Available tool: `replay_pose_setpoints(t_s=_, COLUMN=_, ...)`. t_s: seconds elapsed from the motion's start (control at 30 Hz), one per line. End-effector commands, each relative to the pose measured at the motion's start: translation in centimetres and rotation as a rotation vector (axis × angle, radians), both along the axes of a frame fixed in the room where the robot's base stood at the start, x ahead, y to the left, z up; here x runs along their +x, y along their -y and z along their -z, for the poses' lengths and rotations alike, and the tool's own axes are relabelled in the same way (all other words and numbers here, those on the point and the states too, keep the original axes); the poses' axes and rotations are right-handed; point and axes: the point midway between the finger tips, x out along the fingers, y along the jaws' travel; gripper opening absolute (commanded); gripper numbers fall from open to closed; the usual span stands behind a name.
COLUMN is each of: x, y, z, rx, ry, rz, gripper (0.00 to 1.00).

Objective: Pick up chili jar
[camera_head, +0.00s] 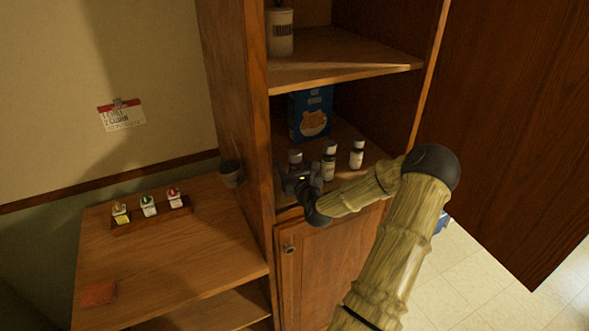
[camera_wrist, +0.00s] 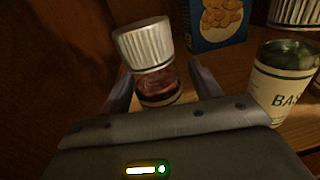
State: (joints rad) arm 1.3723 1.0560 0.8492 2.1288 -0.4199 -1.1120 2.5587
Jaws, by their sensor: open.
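The chili jar (camera_wrist: 158,84) is most likely the jar with a white ribbed cap and dark red contents; its label name is hidden. In the wrist view it stands between the two open fingers of my gripper (camera_wrist: 160,90), tilted in the picture. I cannot tell whether either finger touches it. In the head view its cap (camera_head: 295,156) shows just above my gripper (camera_head: 292,172), which is inside the lower cabinet shelf and hides most of the jar.
A jar marked "BAS" (camera_wrist: 284,85) stands close to the right of the gripper. Another white-capped jar (camera_head: 357,153) stands further right. A blue cookie box (camera_head: 311,113) is behind. The cabinet's left side wall (camera_head: 240,120) is close to the gripper.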

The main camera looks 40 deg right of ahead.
Motion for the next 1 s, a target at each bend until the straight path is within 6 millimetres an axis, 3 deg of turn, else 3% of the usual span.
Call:
replay_pose_setpoints(t_s=0.4, x=-0.06, y=0.01, z=0.04, rx=0.000, ry=0.000, rz=0.000, gripper=0.63)
replay_pose_setpoints(t_s=0.67, x=-0.07, y=0.01, z=0.04, rx=0.000, ry=0.000, rz=0.000, gripper=0.14)
replay_pose_setpoints(t_s=1.0, x=-0.07, y=0.06, z=-0.33, rx=-0.002, ry=0.002, rz=0.001, gripper=0.11)
